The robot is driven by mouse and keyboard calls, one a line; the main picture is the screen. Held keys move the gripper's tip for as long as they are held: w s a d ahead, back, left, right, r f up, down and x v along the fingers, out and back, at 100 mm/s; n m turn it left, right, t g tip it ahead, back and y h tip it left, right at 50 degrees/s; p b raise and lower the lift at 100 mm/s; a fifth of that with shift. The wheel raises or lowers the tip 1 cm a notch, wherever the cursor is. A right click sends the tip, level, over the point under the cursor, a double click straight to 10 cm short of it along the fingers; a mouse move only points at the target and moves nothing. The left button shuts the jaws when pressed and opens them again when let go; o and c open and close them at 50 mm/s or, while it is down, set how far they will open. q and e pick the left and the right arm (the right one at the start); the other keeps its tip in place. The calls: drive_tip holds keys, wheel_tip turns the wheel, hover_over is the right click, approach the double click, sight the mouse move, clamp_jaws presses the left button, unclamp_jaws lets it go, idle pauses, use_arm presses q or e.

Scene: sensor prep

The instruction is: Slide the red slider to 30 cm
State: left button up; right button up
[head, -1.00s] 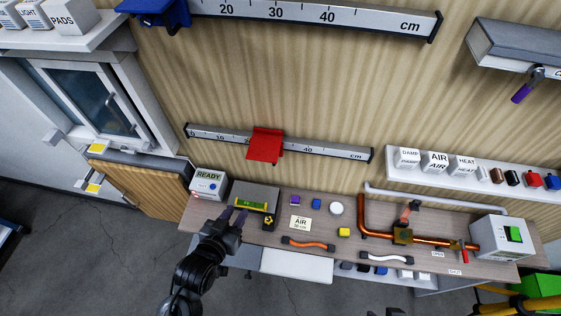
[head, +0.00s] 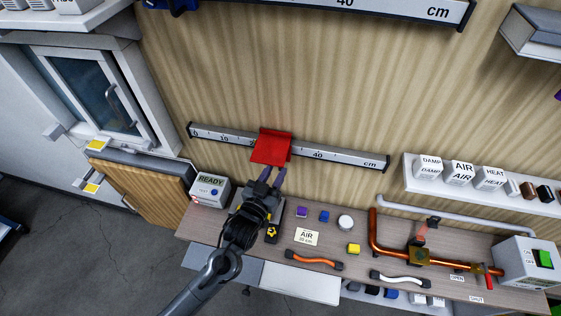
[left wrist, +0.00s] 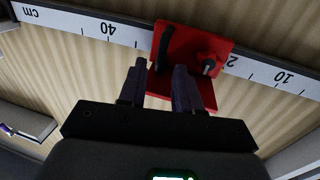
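The red slider (head: 271,147) sits on the lower wall ruler (head: 341,157), between the 10 mark and the 40 mark, covering the marks behind it. My left gripper (head: 272,175) is just below the slider in the head view, fingers pointing up at it. In the left wrist view the two dark fingers (left wrist: 158,86) are spread apart in front of the red slider (left wrist: 190,55), with a gap between them. Its dark handle and a small knob show there. Whether the fingertips touch the slider I cannot tell. My right gripper is not in view.
A bench (head: 212,228) stands below the ruler, with a READY box (head: 209,189), small coloured blocks, an AIR card (head: 307,236) and copper pipework (head: 376,232). A shelf (head: 411,178) with labelled blocks is at right. The wall around the ruler is clear.

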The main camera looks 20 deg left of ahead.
sight(281, 163)
use_arm(q)
drive_tip(key=shift+w+d, duration=0.15)
drive_tip(key=shift+w, duration=1.9)
drive_tip(key=c, duration=0.6)
clamp_jaws()
